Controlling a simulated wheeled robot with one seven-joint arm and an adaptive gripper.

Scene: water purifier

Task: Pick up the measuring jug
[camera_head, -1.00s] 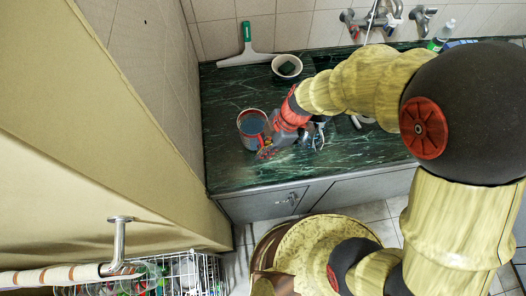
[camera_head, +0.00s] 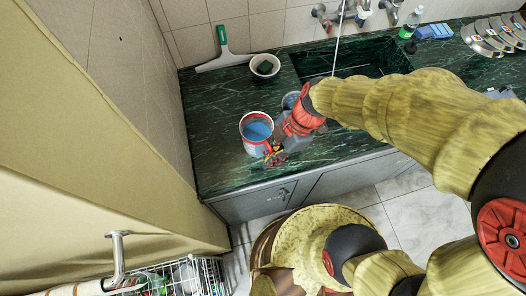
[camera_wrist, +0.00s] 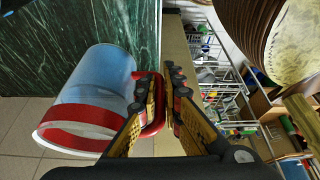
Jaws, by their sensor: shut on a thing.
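The measuring jug (camera_head: 257,132) is clear and bluish with a red rim, left of my gripper (camera_head: 275,154) in the head view and over the dark green counter. In the wrist view the jug (camera_wrist: 98,78) lies across the left half, its red rim toward the lower left. My gripper (camera_wrist: 165,78) is shut on the jug's red handle (camera_wrist: 152,108), with a finger on each side of it. Part of the handle is hidden by the fingers.
A bowl (camera_head: 265,66) and a green-handled squeegee (camera_head: 223,53) are at the back of the counter (camera_head: 215,115). The sink (camera_head: 350,62) is right of them. A partly hidden round thing (camera_head: 290,100) is behind my gripper. A wire rack (camera_head: 190,276) stands lower left.

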